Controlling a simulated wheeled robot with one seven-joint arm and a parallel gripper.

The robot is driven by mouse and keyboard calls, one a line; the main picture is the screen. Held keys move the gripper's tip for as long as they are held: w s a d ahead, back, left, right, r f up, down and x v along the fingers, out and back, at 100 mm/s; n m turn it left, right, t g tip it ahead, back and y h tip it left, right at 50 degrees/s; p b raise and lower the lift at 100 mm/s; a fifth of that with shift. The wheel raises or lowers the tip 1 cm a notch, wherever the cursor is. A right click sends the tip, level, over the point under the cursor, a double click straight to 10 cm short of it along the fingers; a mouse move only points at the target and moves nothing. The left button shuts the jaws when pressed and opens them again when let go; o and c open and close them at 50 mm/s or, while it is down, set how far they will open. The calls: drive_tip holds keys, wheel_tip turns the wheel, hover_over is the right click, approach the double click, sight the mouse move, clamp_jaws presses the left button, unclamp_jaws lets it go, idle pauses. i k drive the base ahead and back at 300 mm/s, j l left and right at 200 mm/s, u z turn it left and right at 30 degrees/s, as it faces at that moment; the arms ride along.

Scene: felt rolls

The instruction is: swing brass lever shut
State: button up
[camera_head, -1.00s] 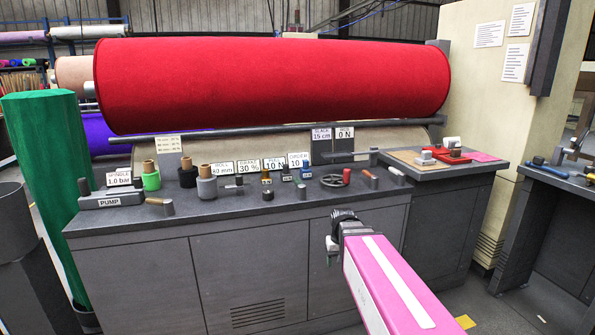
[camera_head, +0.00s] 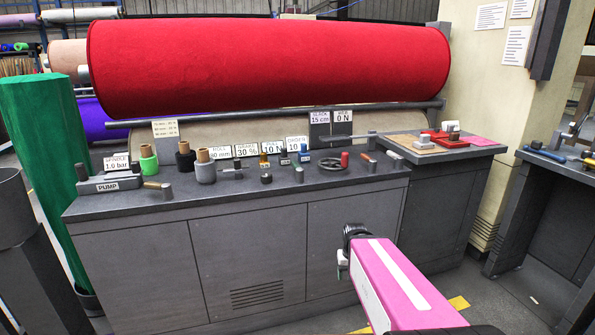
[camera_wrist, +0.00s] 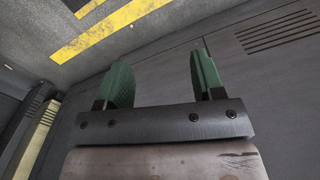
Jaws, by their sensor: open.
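A short brass lever (camera_head: 157,185) lies at the left front of the grey bench top, just right of the block marked PUMP (camera_head: 108,185). A grey post stands at its right end. A similar copper-brown handle (camera_head: 366,156) lies at the bench's right side. My gripper (camera_head: 342,262) hangs in front of the bench cabinets, below the top and well right of the brass lever. The wrist view shows its two green fingers (camera_wrist: 160,62) apart with nothing between them. The lever is not in the wrist view.
A large red felt roll (camera_head: 270,68) lies behind the bench. Several spools, labels and a dark handwheel (camera_head: 331,166) crowd the bench top (camera_head: 250,190). A green roll (camera_head: 45,170) stands at the left. Floor shows in front of the cabinets.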

sight(167, 192)
drive_tip(key=u, duration=1.6)
